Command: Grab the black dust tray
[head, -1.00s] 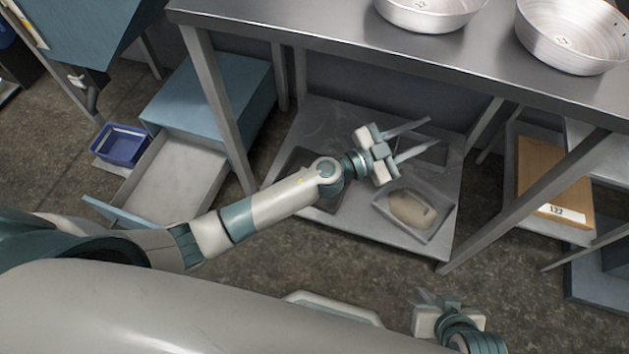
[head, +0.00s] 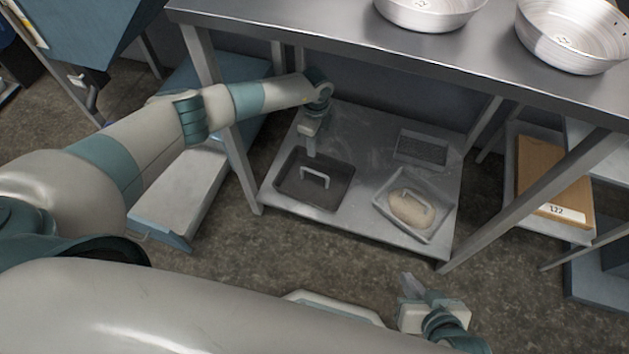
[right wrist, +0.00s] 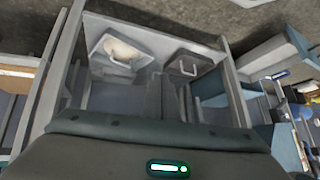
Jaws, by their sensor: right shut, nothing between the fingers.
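The black dust tray (head: 335,191) lies on the lower shelf under the metal table, at its left, with a light handle (head: 315,173) across its middle. It also shows in the right wrist view (right wrist: 203,67). My left gripper (head: 311,150) points down over the tray's back edge, just behind the handle. Its fingers appear edge-on, so I cannot tell their opening or whether they touch the tray. My right gripper (head: 412,286) is shut and empty, low in front of the shelf.
A grey tray (head: 442,212) with a handle and a tan lump stands right of the black tray. A small dark mesh tray (head: 422,149) lies behind it. Table legs (head: 228,140) flank the shelf. Two metal pans (head: 572,38) stand on the tabletop (head: 330,25).

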